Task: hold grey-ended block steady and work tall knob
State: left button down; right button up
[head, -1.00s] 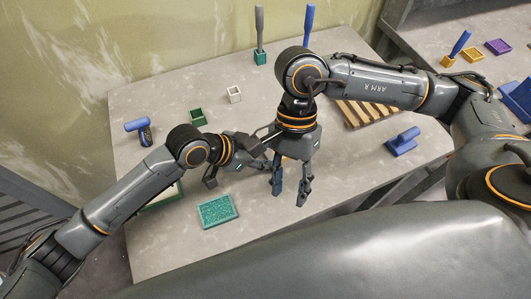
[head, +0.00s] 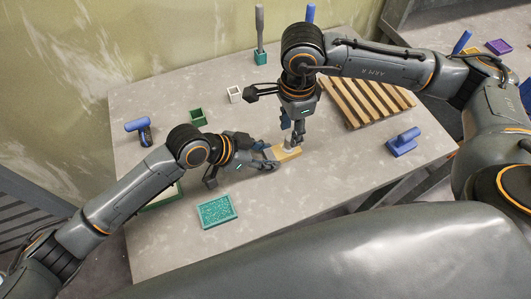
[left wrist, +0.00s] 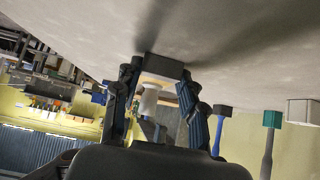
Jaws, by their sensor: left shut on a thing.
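The grey-ended block (head: 288,154) is tan and lies on the table between the fingers of my left gripper (head: 268,157). My left gripper is shut on it. In the left wrist view its dark grey end (left wrist: 164,67) shows between the fingers. The pale grey tall knob (head: 289,144) stands up from the block; it also shows in the left wrist view (left wrist: 149,101). My right gripper (head: 293,136) is pointing down right at the knob's top. Its fingertips partly cover the knob, and I cannot tell whether they grip it.
A teal tray (head: 217,211) lies in front, a slatted wooden rack (head: 365,98) back right. Small green (head: 197,117) and white (head: 235,94) boxes stand behind. The front right table is clear.

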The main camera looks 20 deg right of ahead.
aim_at(290, 137)
pick_arm(q)
jog(key=shift+a+f, duration=0.1)
jog(key=shift+f, duration=0.05)
pick_arm(e)
jog(key=shift+f, duration=1.7)
grip_shut()
jog(key=shift+r, duration=0.4)
jog(key=shift+r, duration=1.85)
